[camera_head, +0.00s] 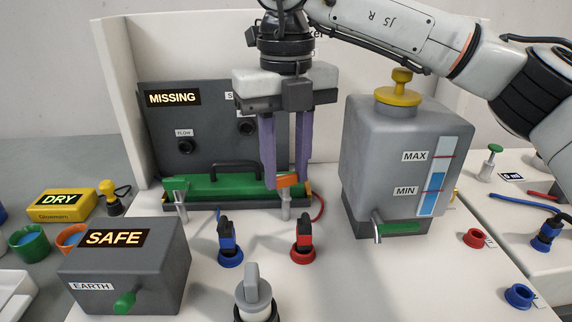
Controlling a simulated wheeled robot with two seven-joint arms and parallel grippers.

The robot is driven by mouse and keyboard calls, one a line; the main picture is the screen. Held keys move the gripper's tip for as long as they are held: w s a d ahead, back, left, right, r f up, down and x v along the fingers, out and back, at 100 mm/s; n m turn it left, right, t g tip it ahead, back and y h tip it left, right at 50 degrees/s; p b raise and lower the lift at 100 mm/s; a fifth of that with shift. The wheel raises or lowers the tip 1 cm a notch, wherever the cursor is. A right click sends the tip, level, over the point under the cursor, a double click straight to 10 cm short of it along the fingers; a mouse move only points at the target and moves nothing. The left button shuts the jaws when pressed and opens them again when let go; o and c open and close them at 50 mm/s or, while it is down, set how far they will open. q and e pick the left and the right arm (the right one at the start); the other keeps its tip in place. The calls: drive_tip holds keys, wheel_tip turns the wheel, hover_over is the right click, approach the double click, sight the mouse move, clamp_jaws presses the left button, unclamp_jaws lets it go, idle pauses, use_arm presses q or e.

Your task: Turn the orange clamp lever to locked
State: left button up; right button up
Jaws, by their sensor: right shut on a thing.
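The orange clamp lever (288,181) sits on the green tray (240,187) in front of the dark panel (205,125). My right gripper (288,178) comes down from above with its purple fingers on either side of the lever. It is shut on the lever, and the fingers hide part of it. A silver post (285,205) stands just below the lever. The panel reads MISSING. My left gripper is not in view.
A grey tank (393,150) with a yellow cap stands close to the right of my gripper. Blue (229,245) and red (302,245) connectors stand in front.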

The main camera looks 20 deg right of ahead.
drive_tip(key=m, duration=0.3)
drive_tip(key=shift+m, duration=0.3)
drive_tip(key=shift+r, duration=0.1)
idle(0.3)
drive_tip(key=o, duration=1)
drive_tip(key=shift+o, duration=0.2)
